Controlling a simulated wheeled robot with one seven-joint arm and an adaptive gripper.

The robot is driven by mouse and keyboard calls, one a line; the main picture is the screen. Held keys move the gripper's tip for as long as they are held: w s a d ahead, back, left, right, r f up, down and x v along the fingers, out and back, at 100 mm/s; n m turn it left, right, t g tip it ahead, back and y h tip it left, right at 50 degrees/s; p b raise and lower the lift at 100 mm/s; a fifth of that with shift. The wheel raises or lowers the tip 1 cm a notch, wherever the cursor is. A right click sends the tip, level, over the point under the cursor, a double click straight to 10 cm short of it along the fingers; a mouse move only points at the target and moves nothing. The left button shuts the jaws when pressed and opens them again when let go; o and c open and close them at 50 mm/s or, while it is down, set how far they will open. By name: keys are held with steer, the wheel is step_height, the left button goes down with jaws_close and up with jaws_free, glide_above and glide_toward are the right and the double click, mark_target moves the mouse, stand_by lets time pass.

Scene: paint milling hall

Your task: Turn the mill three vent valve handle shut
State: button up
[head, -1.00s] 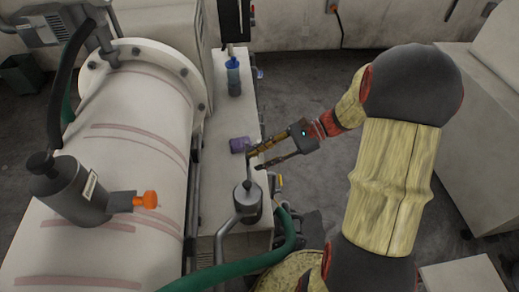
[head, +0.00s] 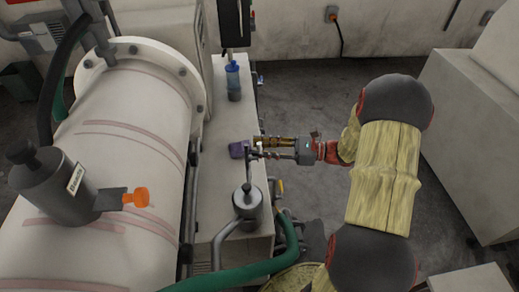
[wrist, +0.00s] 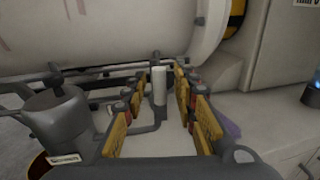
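A grey valve body (head: 248,202) stands on the narrow white bench beside the drum; it also shows at the left of the wrist view (wrist: 58,118), with a label too small to read. A thin lever arm runs from it to a pale upright grip (wrist: 160,86), which I take as the handle. My gripper (head: 255,149) reaches in from the right at this handle. In the wrist view its yellow-padded fingers are apart, with the grip between their far ends and gaps showing on both sides. Whether a finger touches it I cannot tell.
A purple object (head: 238,150) lies close beyond my fingertips. A blue-topped bottle (head: 233,78) stands farther back on the bench. A green hose (head: 235,272) crosses in front.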

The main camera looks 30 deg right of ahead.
steer(key=shift+w+a, duration=0.2)
steer(key=shift+a, duration=0.1)
steer(key=shift+c, duration=0.4)
jaws_close()
stand_by(0.4)
